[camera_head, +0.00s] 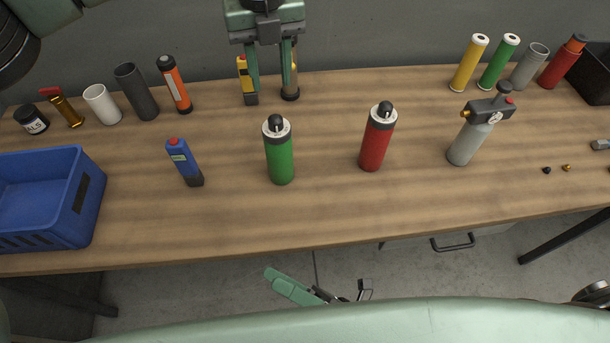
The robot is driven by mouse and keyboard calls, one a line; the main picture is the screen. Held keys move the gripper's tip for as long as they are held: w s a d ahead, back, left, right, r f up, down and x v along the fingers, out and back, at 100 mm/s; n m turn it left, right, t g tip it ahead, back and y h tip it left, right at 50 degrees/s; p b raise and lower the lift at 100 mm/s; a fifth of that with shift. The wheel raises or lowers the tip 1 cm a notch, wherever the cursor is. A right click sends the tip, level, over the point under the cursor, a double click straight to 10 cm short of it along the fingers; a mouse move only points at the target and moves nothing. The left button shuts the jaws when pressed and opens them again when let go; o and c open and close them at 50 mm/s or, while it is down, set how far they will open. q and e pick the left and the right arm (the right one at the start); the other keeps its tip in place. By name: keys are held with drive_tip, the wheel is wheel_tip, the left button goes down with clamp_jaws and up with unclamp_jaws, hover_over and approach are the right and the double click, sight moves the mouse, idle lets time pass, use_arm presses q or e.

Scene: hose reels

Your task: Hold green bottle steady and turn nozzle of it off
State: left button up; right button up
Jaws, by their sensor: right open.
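The green bottle (279,160) stands upright near the middle of the wooden table, with a grey collar and a black nozzle (275,123) on top. My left gripper (270,68) is open at the table's back edge, beyond the green bottle and apart from it. Its two green fingers are spread, with nothing visible held between them. My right gripper (345,291) is low in front of the table's front edge, well short of the bottle. Its jaws are apart and empty. Whether the nozzle is on or off cannot be told.
A red bottle (377,140) stands right of the green one, a blue device (184,163) left. A yellow device (245,76) and a brass-coloured cylinder (290,82) stand by my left fingers. A grey torch (473,135) is farther right, a blue crate (85,203) at left. The front middle is clear.

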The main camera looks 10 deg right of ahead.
sight(289, 164)
drive_tip(key=w+n+h, duration=0.1)
drive_tip(key=w+n, duration=0.2)
drive_tip(key=w, duration=0.2)
drive_tip(key=w+r+n+h, duration=0.1)
drive_tip(key=w+n+h, duration=0.1)
drive_tip(key=w, duration=0.3)
drive_tip(key=w+n+h, duration=0.1)
drive_tip(key=w+n, duration=0.4)
drive_tip(key=shift+w+a+r, duration=0.15)
drive_tip(key=shift+r, duration=0.05)
drive_tip(key=w+d+t+h, duration=0.1)
drive_tip(key=w+d+h, duration=0.1)
drive_tip(key=w+d, duration=0.1)
drive_tip(key=w+d+t+h, duration=0.1)
drive_tip(key=w+d+h, duration=0.1)
drive_tip(key=w+d, duration=0.1)
drive_tip(key=shift+w+d+f+h, duration=0.2)
drive_tip(key=shift+d+h, duration=0.1)
drive_tip(key=shift+d, duration=0.15)
drive_tip(key=shift+w+d+t, duration=0.1)
drive_tip(key=shift+w+t, duration=0.2)
drive_tip(key=x, duration=0.7)
drive_tip(key=shift+w, duration=0.15)
